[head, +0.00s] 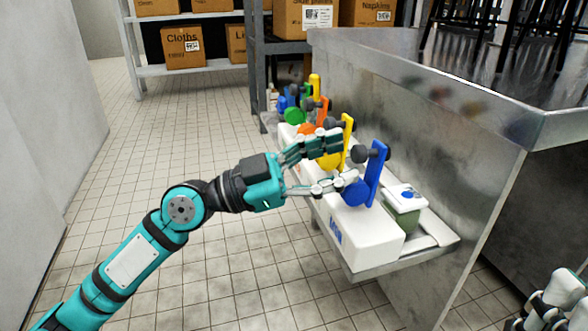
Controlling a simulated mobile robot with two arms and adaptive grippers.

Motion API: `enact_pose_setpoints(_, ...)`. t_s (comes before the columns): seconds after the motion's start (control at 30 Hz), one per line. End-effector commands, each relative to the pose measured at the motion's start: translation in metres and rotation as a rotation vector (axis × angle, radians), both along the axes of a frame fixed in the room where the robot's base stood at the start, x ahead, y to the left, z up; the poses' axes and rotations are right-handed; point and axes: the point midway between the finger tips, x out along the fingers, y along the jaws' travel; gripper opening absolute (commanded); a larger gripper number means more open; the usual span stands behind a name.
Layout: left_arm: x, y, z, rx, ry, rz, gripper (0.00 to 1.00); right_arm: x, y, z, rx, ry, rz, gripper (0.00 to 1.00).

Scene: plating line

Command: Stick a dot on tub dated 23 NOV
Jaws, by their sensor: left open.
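A small green tub (403,218) with a white lid sits on the right end of the metal shelf. A blue spot (407,194) shows on its lid; no date is legible. White dispenser boxes (365,230) stand in a row with coloured uprights and round discs. The nearest upright is blue (377,172), the one behind it yellow (347,135). My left gripper (340,166) is open, its fingers around the area of the yellow and blue discs; I cannot tell whether it touches them. My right gripper (555,302) shows only partly at the lower right corner.
The metal shelf (440,242) juts from the side of a steel counter (470,160). Orange and green dispensers stand farther back. A rack (205,67) with cardboard boxes is behind. Tiled floor is clear on the left.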

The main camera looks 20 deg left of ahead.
Motion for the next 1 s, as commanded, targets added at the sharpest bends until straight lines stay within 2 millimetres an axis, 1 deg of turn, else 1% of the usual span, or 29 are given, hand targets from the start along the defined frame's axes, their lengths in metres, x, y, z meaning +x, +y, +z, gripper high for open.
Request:
enact_pose_setpoints(0.03,-0.004,0.008,-0.004,0.001,0.005,0.002,0.49,0.0,0.0,0.0,0.0,0.001,0.0,0.4)
enact_pose_setpoints(0.3,-0.028,0.053,-0.017,-0.002,0.004,0.002,0.49,0.0,0.0,0.0,-0.001,0.003,0.001,0.4)
enact_pose_setpoints(0.5,-0.04,0.078,-0.023,-0.003,0.001,0.003,0.49,0.0,0.0,0.0,-0.001,0.003,0.001,0.4)
enact_pose_setpoints(0.7,-0.045,0.087,-0.025,0.0,-0.002,0.001,0.49,0.0,0.0,-0.001,-0.002,0.003,0.001,0.4)
enact_pose_setpoints(1.0,-0.046,0.088,-0.026,0.0,-0.002,0.001,0.49,0.0,0.0,-0.001,-0.002,0.003,0.001,0.4)
